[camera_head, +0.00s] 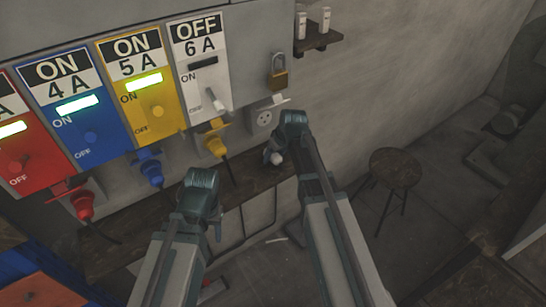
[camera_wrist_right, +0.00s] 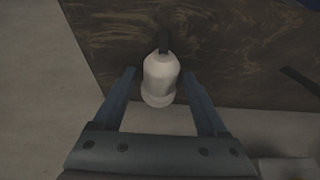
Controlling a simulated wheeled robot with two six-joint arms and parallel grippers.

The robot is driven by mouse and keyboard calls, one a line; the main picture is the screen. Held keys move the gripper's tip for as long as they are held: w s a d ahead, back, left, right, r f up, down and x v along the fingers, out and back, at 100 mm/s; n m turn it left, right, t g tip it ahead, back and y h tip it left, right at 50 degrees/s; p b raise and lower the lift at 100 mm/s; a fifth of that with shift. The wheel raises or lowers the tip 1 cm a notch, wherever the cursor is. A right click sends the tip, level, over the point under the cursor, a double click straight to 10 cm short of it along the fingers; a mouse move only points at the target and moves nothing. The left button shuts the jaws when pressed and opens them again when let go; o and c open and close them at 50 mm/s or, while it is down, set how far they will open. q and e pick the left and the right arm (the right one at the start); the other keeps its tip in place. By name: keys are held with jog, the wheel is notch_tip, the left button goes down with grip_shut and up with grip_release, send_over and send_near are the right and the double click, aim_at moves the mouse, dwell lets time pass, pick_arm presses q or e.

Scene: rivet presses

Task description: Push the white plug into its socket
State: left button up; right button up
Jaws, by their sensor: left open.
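The white plug (camera_head: 276,159) is at the shelf edge below the panel, partly covered by my right gripper in the head view. In the right wrist view the white plug (camera_wrist_right: 160,79) lies between the two fingers of my right gripper (camera_wrist_right: 159,73), with a gap on each side; the gripper is open. A dark cable leaves its far end. The white socket (camera_head: 264,118) is on the wall under the 6 A panel (camera_head: 201,62), its lid raised; it looks empty. My left gripper (camera_head: 212,212) is open, low in front of the shelf, its fingers mostly hidden.
Red (camera_head: 82,203), blue (camera_head: 151,170) and yellow (camera_head: 216,144) plugs sit in sockets along the panel's bottom. A padlock (camera_head: 278,71) hangs above the white socket. The brown wooden shelf (camera_head: 247,181) runs below. A stool (camera_head: 396,171) stands on the right floor.

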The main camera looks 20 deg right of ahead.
jog(key=c, duration=1.1)
pick_arm(q)
jog(key=shift+r, duration=0.1)
pick_arm(e)
jog(key=shift+r, duration=0.1)
